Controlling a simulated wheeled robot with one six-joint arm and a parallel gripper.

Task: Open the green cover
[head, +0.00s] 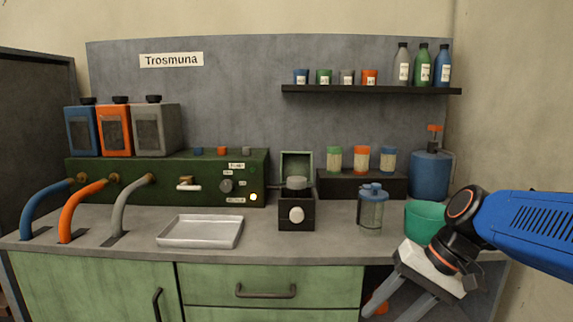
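A small black box (297,217) stands on the counter near the middle, with a white round knob on its front and a grey cylindrical piece (296,184) on top. A square green cover (297,160) with a pale rim stands upright at the back of this box. It looks raised, its lower part hidden behind the grey piece. My gripper (390,312) is at the lower right, in front of the counter edge and well apart from the box. Its two fingers point down and left with a gap between them, and nothing shows between them. The fingertips are near the picture's bottom edge.
A metal tray (201,231) lies left of the box. A dark green machine (150,180) with hoses stands behind. The counter front near the box is clear.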

